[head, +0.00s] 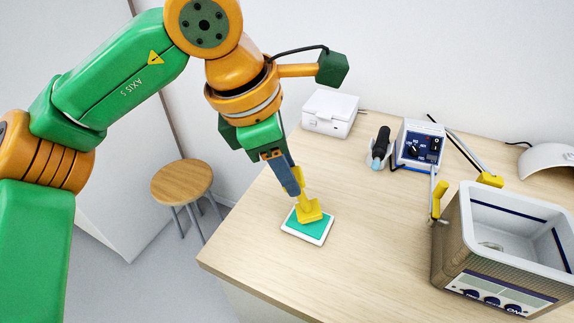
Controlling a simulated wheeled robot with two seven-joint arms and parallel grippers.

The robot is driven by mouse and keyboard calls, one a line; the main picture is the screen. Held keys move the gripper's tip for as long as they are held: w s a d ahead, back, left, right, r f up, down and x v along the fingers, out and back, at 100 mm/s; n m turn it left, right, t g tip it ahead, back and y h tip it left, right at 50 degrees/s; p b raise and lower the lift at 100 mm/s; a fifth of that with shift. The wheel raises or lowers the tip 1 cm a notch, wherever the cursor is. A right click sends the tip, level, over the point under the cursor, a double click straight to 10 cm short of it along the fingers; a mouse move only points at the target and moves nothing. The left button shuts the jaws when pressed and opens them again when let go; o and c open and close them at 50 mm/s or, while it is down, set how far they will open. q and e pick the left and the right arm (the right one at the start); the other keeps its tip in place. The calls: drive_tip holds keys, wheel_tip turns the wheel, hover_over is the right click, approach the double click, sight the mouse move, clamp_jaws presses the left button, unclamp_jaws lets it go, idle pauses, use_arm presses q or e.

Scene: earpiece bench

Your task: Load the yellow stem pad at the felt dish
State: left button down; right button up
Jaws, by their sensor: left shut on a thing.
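The yellow stem pad (309,212) is held by its upper end in my left gripper (297,191). The gripper is shut on it and points down, slightly tilted. The pad's wide lower end is over the felt dish (322,235), a flat square tray with a white rim and a teal felt inside. The pad's lower end looks to be at the felt, hiding its middle; I cannot tell if it touches. My right gripper is not in view.
On the wooden bench (262,245) are a white box (330,113), a dark handpiece on a rest (381,143), a blue-and-white control unit (419,145) and an open basin (503,259) at right. A yellow piece (439,200) stands by the basin. Bench left of the dish is clear.

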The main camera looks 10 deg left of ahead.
use_arm(q)
drive_tip(key=shift+w+a, duration=0.1)
drive_tip(key=shift+w, duration=0.05)
drive_tip(key=shift+f+b, duration=0.45)
drive_tip(key=shift+f, duration=0.15)
idle(1.2)
wheel_tip(320, 180, up, 7)
drive_tip(key=p, duration=0.6)
drive_tip(key=shift+r+p, duration=0.15)
drive_tip(key=shift+p, duration=0.25)
